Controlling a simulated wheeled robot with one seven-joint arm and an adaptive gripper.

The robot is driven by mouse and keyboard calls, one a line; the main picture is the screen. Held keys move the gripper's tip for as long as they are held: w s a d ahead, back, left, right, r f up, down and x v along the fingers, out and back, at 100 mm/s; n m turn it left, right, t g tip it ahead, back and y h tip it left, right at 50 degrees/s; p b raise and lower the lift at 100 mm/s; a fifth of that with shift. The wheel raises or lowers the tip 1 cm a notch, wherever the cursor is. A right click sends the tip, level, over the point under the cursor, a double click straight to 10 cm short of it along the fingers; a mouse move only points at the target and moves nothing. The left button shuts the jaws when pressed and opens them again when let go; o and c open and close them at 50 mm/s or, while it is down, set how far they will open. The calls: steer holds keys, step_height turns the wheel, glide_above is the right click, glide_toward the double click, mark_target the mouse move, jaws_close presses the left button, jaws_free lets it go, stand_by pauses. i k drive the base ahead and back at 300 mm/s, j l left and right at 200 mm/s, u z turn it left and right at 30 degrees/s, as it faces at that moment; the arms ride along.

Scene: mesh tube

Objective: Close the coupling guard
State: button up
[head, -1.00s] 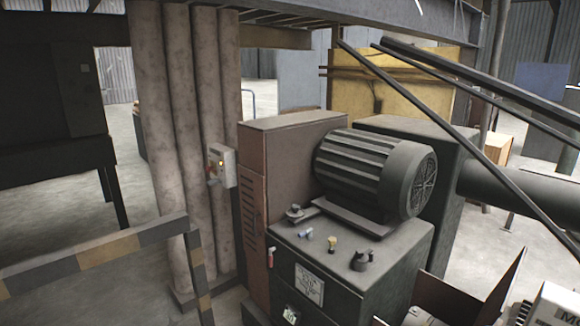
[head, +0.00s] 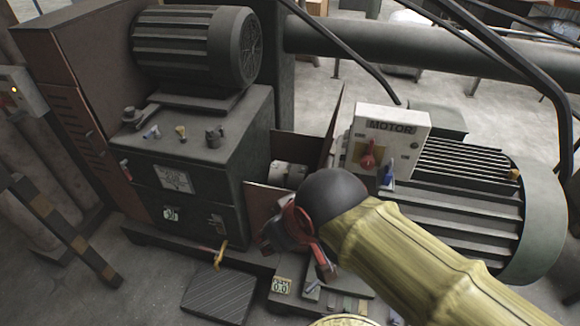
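The coupling guard (head: 335,125) shows as thin reddish-brown plates between the dark gearbox housing and the large motor. One plate stands raised, and a lower plate (head: 262,200) is on the near side. The space between them is uncovered, and a pale coupling part (head: 290,172) shows inside. My gripper (head: 296,254), red and dark at the end of my yellow-sleeved arm, is low in front of the guard's near plate. It overlaps that plate's lower right edge in the picture; I cannot tell whether they touch. Its fingers are partly hidden by my wrist, and no held object is visible.
A white MOTOR box (head: 390,142) with a red switch stands beside the guard, above the finned motor (head: 455,205). The gearbox housing (head: 190,170) with small fittings is left. A yellow handle (head: 220,256) sticks out low in front. A striped barrier (head: 65,228) is far left.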

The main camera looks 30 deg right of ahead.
mark_target(328, 153)
steer(key=k+l+z, duration=0.4)
steer(key=l, duration=0.35)
steer(key=k+l+z, duration=0.2)
steer(key=k+l, duration=0.15)
steer(key=i+j+z, duration=0.25)
steer(key=i+j, duration=0.15)
steer(key=i, duration=0.15)
